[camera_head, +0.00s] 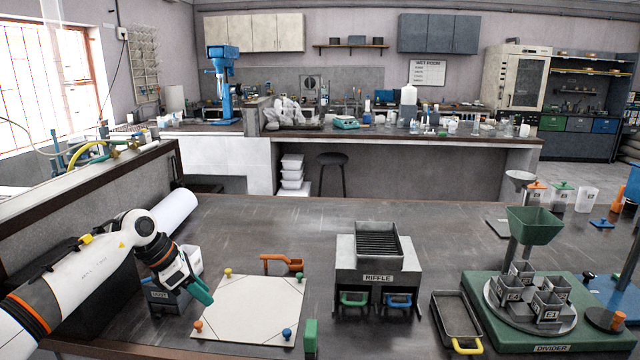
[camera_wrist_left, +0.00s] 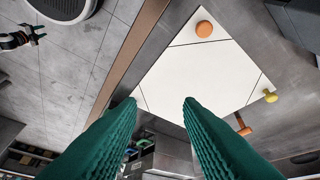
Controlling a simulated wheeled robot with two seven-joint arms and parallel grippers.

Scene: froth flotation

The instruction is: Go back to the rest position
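My left gripper (camera_head: 200,290) hangs over the left side of the white sheet (camera_head: 245,308), near a grey labelled container (camera_head: 187,268). In the left wrist view its two green fingers (camera_wrist_left: 160,100) stand apart with nothing held between them. That view also shows the white sheet (camera_wrist_left: 205,72) beyond the fingertips, with an orange knob (camera_wrist_left: 204,28) and a yellow knob (camera_wrist_left: 270,96). A small gripper, apparently my right one (camera_wrist_left: 22,38), shows over the floor at the left; it is too small to read. The head view does not show it.
The riffle box (camera_head: 378,262) stands at mid-table, with a tray (camera_head: 437,318) to its right. The green divider (camera_head: 480,325) carries several small cups.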

